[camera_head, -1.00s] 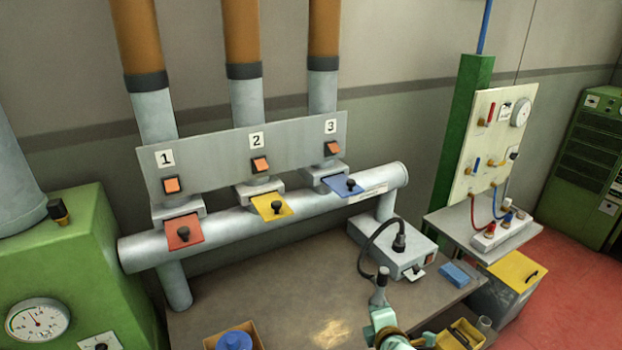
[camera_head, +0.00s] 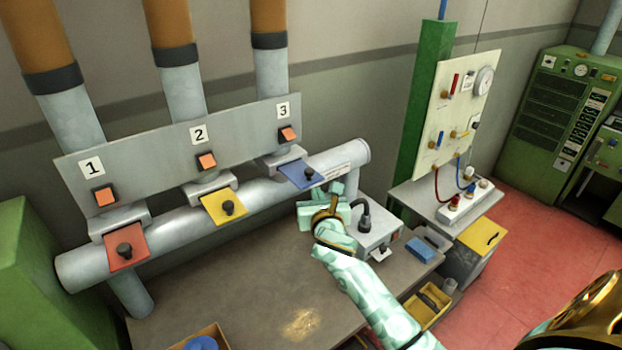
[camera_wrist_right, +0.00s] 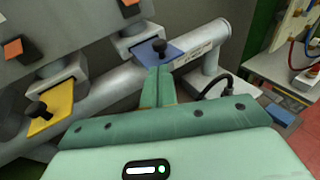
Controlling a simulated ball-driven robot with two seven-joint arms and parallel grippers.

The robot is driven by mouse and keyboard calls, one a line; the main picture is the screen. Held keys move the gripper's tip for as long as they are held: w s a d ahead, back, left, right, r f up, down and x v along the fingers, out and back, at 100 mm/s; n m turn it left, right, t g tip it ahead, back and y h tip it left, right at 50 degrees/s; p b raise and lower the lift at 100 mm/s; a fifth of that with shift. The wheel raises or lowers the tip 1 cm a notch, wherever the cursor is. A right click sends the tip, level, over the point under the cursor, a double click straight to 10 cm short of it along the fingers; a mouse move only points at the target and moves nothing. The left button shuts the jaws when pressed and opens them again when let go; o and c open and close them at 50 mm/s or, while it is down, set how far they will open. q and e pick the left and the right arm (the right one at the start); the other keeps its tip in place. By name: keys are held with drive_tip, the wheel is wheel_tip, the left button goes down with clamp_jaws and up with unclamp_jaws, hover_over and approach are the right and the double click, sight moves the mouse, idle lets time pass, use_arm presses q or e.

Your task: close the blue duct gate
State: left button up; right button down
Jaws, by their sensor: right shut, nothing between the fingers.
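The blue gate (camera_head: 295,171) is a flat blue plate with a black knob (camera_head: 308,174). It sticks out from the slot under the number 3 panel on the horizontal grey pipe. In the right wrist view the blue plate (camera_wrist_right: 176,54) lies just beyond my fingertips, its knob right above them. My right gripper (camera_head: 328,200) is in front of and below the gate, shut and empty; its closed fingers (camera_wrist_right: 159,70) point toward the plate. I cannot tell whether they touch it. My left gripper is not in view.
The yellow gate (camera_head: 224,205) and red gate (camera_head: 126,248) stick out farther left on the same pipe (camera_head: 180,228). A grey box (camera_head: 376,232) with a black cable stands on the bench (camera_head: 245,292) right beside my right gripper. The front of the bench is largely clear.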

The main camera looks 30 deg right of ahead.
sight(310, 174)
drive_tip(key=x, duration=0.8)
drive_tip(key=shift+w, duration=0.1)
